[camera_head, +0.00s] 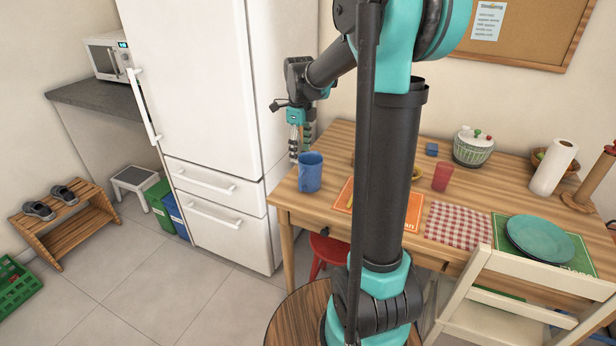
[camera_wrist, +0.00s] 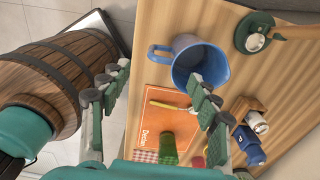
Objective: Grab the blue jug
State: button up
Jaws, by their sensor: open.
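The blue jug (camera_head: 310,174) stands upright on the wooden table, near its left corner by the fridge. In the wrist view the jug (camera_wrist: 186,48) shows its open mouth, with its handle toward the left. My gripper (camera_head: 298,146) is just behind and to the left of the jug in the head view. In the wrist view my gripper (camera_wrist: 158,80) is open, with its fingers spread and nothing held. The right finger overlaps the lower part of the jug in the picture. I cannot tell whether it touches.
An orange placemat (camera_head: 345,196) lies right of the jug. A red cup (camera_head: 442,177), a small blue object (camera_head: 432,149) and a salad spinner (camera_head: 473,147) stand farther right. The white fridge (camera_head: 205,90) rises close on the left. A red stool (camera_head: 328,250) is under the table.

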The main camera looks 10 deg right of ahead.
aim_at(302, 171)
notch_tip(302, 171, down, 10)
jog(key=shift+s+d+f, duration=0.15)
jog(key=shift+f, duration=0.1)
grip_shut()
dwell(0.6)
